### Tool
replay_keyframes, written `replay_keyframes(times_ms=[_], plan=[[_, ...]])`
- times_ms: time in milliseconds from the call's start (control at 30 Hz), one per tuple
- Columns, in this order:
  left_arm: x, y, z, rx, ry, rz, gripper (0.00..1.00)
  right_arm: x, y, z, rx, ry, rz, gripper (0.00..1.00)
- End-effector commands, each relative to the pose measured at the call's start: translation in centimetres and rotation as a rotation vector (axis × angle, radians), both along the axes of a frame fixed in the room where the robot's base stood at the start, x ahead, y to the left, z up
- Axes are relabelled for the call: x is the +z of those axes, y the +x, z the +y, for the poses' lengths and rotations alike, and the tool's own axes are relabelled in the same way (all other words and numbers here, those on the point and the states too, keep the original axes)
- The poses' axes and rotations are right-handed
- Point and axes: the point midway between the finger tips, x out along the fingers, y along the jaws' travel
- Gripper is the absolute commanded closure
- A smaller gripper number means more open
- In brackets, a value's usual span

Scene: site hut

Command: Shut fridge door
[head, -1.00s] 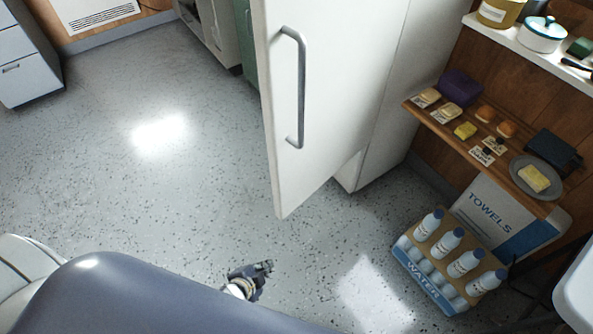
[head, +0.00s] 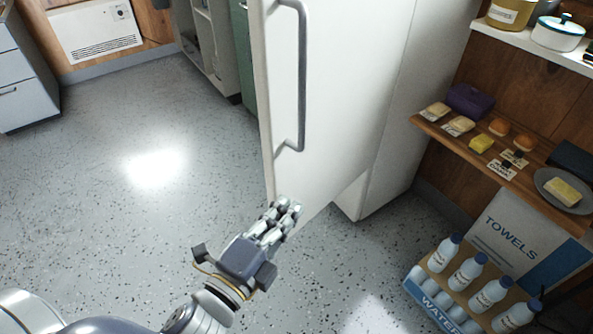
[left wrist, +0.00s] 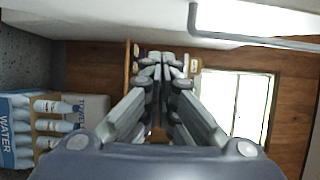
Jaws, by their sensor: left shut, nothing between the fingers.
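The white fridge door (head: 335,110) stands open in the head view, swung out from the fridge body (head: 405,130). Its grey bar handle (head: 301,80) runs along the door face near the free edge. My left gripper (head: 288,207) is shut and empty, with its fingertips at the door's lower free corner, below the handle. I cannot tell whether they touch the door. In the left wrist view the shut fingers (left wrist: 160,62) point ahead, and the handle (left wrist: 250,38) shows at the upper right. My right gripper is not in view.
A wooden shelf (head: 530,186) with food stands right of the fridge. Below it are a carton of water bottles (head: 440,300) and a towels box (head: 520,240). A drawer unit (head: 25,85) is at the far left. The speckled floor (head: 110,210) left of the door is clear.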

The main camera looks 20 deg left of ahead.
Motion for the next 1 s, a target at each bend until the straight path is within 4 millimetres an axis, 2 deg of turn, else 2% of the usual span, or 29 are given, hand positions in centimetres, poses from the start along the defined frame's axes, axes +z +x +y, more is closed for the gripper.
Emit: replay_keyframes(times_ms=[267,767,1000], plan=[[0.0,2.6,-0.5,0.000,0.002,-0.002,1.00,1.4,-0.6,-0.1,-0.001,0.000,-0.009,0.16],[0.0,9.5,-2.1,0.000,0.000,0.000,1.00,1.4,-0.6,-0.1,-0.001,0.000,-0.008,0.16],[-0.2,10.8,0.8,0.000,0.004,0.002,1.00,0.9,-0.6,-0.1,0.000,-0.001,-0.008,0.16]])
